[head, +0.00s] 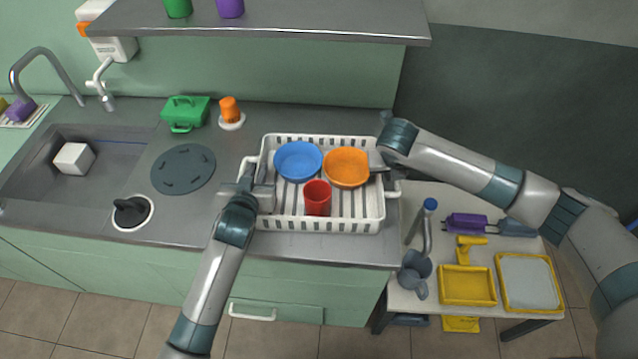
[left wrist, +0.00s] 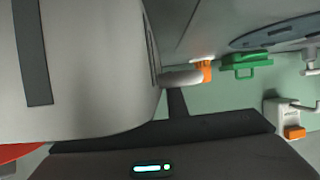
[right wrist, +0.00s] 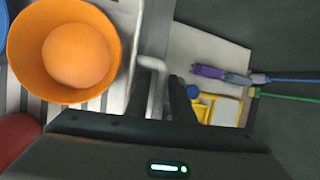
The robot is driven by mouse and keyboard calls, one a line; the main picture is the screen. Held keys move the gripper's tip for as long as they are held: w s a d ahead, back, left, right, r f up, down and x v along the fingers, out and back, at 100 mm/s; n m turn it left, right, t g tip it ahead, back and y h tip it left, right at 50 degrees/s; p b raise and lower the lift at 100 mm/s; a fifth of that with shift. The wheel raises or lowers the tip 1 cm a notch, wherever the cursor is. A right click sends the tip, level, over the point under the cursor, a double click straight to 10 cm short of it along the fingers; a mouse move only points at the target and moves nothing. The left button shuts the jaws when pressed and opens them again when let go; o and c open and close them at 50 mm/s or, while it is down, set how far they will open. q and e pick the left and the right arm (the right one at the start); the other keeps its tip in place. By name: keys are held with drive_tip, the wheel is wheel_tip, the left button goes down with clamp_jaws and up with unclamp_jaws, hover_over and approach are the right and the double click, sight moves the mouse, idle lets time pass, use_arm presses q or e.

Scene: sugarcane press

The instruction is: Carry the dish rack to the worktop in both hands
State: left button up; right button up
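The white dish rack (head: 372,214) is over the grey worktop, right of the round dark plate; I cannot tell whether its base touches the surface. It holds a blue bowl (head: 298,160), an orange bowl (head: 347,167) and a red cup (head: 317,198). My left gripper (head: 262,190) is at the rack's left handle, and my right gripper (head: 383,167) is at the right handle. The right wrist view shows the white handle (right wrist: 152,66) against a dark finger; each gripper looks shut on its handle, though the grip is partly hidden.
A green box (head: 185,113) and an orange item on a white base (head: 230,112) stand behind left. The sink (head: 105,190) is left. A side table (head: 402,300) with yellow trays and a jug is lower right. A shelf (head: 280,22) hangs above.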

use_arm(q)
clamp_jaws()
use_arm(e)
clamp_jaws()
use_arm(q)
drive_tip(key=shift+r, duration=0.2)
use_arm(e)
drive_tip(key=shift+r, duration=0.25)
